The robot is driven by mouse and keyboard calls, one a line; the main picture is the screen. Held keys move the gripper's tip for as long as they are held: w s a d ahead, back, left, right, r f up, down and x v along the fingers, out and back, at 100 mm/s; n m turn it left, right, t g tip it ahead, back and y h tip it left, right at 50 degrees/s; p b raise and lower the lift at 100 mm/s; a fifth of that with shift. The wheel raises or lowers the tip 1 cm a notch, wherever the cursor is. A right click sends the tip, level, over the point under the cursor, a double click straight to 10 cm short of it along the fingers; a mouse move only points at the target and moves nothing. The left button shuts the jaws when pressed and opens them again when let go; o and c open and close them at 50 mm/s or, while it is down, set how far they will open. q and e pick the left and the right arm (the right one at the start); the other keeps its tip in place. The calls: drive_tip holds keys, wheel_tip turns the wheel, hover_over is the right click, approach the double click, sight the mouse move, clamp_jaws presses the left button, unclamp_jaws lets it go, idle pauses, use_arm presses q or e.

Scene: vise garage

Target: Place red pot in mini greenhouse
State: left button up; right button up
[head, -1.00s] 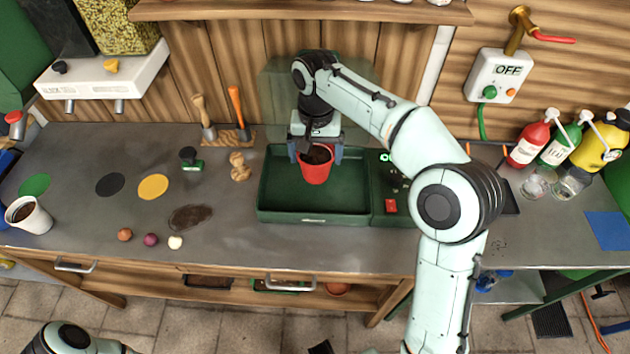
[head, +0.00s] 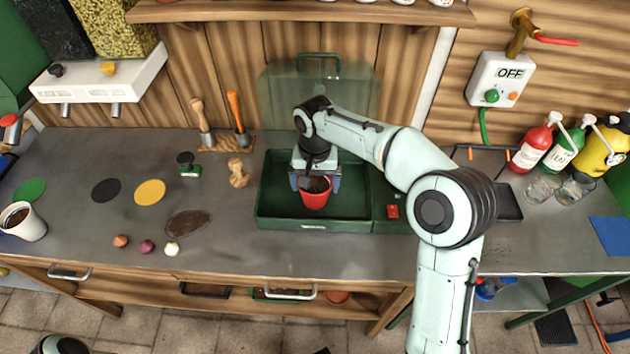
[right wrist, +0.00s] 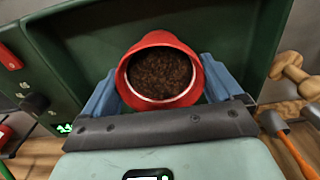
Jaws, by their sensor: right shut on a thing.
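The red pot (head: 315,198), filled with dark soil, is inside the green tray of the mini greenhouse (head: 275,211). My right gripper (head: 315,184) is shut on the pot, with a blue finger on each side of it. The pot also shows upright between the fingers in the right wrist view (right wrist: 160,70). I cannot tell whether its base touches the tray floor. The greenhouse's clear lid (head: 350,80) stands raised behind the tray, partly hidden by my right arm. My left gripper is not in view.
A control panel with a red switch (head: 393,212) adjoins the tray's right side. A wooden figure (head: 238,173) and a stamp (head: 188,165) stand to the left. A white cup (head: 24,222) is at far left. Bottles (head: 532,147) stand at right. The counter before the tray is clear.

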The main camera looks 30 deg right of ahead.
sight(315, 186)
drive_tip(key=o, duration=0.8)
drive_tip(key=shift+f, duration=0.1)
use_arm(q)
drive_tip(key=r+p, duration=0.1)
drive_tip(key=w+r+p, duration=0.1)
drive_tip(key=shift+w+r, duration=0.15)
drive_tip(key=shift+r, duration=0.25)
use_arm(e)
wheel_tip(315, 186, up, 12)
